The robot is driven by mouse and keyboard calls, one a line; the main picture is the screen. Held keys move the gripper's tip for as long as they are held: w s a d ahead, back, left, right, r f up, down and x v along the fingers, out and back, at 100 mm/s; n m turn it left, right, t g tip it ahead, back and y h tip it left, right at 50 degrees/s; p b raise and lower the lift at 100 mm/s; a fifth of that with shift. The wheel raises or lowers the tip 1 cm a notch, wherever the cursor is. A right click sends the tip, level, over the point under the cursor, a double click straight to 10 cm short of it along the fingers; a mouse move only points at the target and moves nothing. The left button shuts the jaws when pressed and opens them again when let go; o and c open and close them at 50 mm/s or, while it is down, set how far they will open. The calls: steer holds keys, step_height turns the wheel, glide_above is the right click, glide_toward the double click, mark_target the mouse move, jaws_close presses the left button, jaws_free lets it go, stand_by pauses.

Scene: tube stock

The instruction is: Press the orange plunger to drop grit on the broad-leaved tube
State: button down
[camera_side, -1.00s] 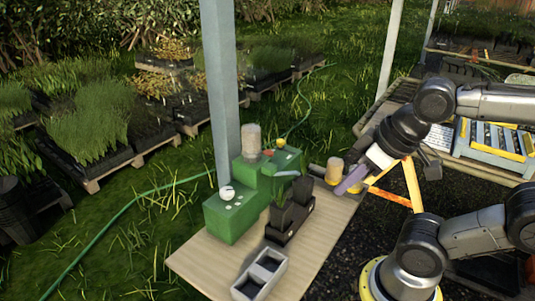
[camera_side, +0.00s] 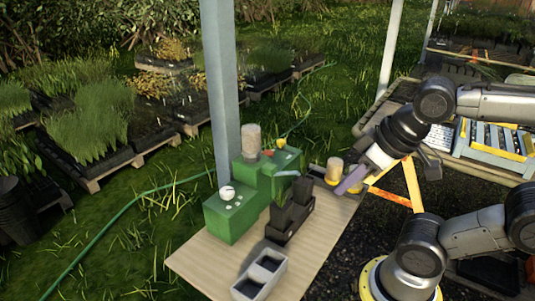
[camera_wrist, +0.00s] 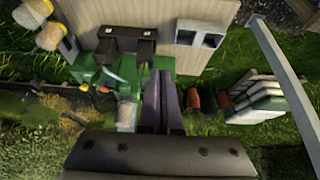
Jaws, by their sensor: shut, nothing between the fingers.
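A green machine (camera_side: 230,219) stands on the wooden table, with an orange plunger (camera_side: 281,143) and a red knob (camera_side: 268,153) on its taller part. Small orange and red spots also show in the wrist view, left of my fingers. Dark tubes (camera_side: 290,208) stand in a black holder (camera_side: 277,235) in front of the machine. I cannot tell which tube is broad-leaved. My gripper (camera_side: 351,181) has purple fingers, shut and empty. In the side view it is right of the plunger and apart from it; its fingers also show in the wrist view (camera_wrist: 162,95).
A clear jar of grit (camera_side: 251,140) tops the machine. Another jar (camera_side: 334,170) stands between machine and gripper. A grey two-cell tray (camera_side: 259,276) sits at the table's front. A post (camera_side: 220,90) rises behind the machine. The table's right front is clear.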

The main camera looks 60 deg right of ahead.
stand_by(0.6)
steer(key=w+a+r+m+t+y, duration=0.1)
steer(key=w+a+r+m+y, duration=0.1)
steer(key=w+r+m, duration=0.35)
steer(key=w+a+r+m+t+y, duration=0.1)
steer(key=w+r+m, duration=0.2)
steer(key=w+m, duration=0.45)
steer(key=w+d+f+m, duration=0.1)
steer(key=w+d+m, duration=0.2)
steer(key=w+d, duration=0.1)
steer(key=w+d+f+m+t, duration=0.1)
steer(key=w+d+m, duration=0.2)
steer(key=w+d, duration=0.2)
steer(key=w+d+f+m+t, duration=0.1)
steer(key=w+d+m, duration=0.2)
steer(key=w+d, duration=0.2)
steer(key=shift+w+d+f, duration=0.1)
steer(key=shift+w+f, duration=0.05)
steer(key=shift+w, duration=0.6)
steer(key=shift+w+f, duration=0.15)
steer(key=shift+w, duration=0.55)
steer(key=d+f+m+h, duration=0.1)
steer(key=d+f+m, duration=0.1)
steer(key=d+f, duration=0.4)
steer(key=d, duration=0.3)
steer(key=shift+w+f+m+g, duration=0.2)
steer(key=shift+f+m+g, duration=0.1)
steer(key=shift+f+m, duration=0.1)
